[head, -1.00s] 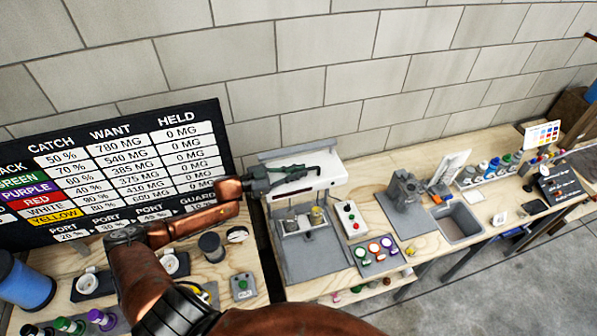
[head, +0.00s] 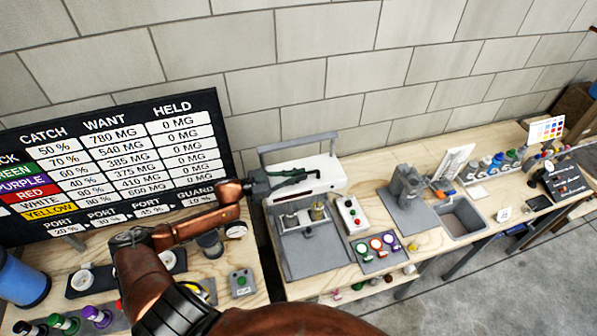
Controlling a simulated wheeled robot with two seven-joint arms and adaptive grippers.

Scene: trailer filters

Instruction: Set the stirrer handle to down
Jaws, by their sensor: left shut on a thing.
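The stirrer (head: 326,172) stands at the left end of the long bench. It has a white head on a grey frame, over a grey base with small vessels (head: 317,212) under the head. My left gripper (head: 298,174), dark with green fingers, reaches in from the left across the front of the white head. The head sits lower than the top bar of the grey frame (head: 298,141). My right gripper is out of view.
A button box (head: 351,214) and a panel of coloured knobs (head: 379,250) sit right of the stirrer. Further right are a grey device (head: 405,187) and a sink (head: 462,220). A black board (head: 115,165) stands behind my left arm. A gap separates the two benches.

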